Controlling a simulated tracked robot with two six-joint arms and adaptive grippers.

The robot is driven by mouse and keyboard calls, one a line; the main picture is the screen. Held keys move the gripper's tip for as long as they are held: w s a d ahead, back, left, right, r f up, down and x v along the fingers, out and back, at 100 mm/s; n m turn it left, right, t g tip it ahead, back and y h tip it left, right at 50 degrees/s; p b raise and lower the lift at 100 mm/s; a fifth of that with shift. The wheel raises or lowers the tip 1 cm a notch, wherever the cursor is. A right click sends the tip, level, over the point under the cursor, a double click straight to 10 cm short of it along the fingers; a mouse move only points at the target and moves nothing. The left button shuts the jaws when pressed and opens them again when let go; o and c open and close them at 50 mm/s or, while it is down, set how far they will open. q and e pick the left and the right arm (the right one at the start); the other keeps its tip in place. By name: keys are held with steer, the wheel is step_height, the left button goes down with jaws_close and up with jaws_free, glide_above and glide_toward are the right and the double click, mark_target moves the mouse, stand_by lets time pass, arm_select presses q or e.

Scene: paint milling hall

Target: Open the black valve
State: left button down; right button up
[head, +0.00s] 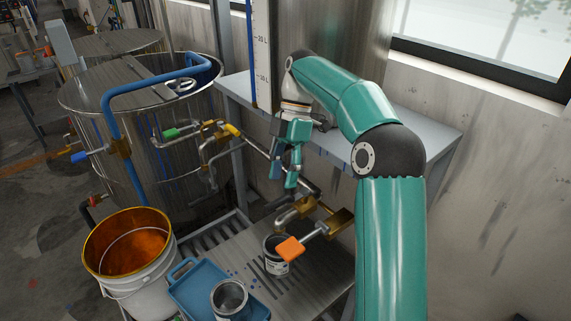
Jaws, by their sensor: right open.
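My right gripper (284,178) comes down from the teal arm on the right, over the pipes beside the shelf. It is open and its fingers point downward. Just below the fingertips a dark, short bar (272,205) shows beside a brass valve body with a bent outlet (288,216). It looks like the black valve's handle, partly hidden by the gripper, and I cannot tell whether the fingers touch it. My left gripper is not in view.
An orange-handled valve (290,248) stands close by, above a small can (275,262). Green (170,133), yellow (232,130) and blue (79,157) handles sit near the steel tank (130,110). A bucket (150,290) and blue tray (185,290) stand lower left.

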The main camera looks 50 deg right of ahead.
steer(key=shift+v, duration=1.05)
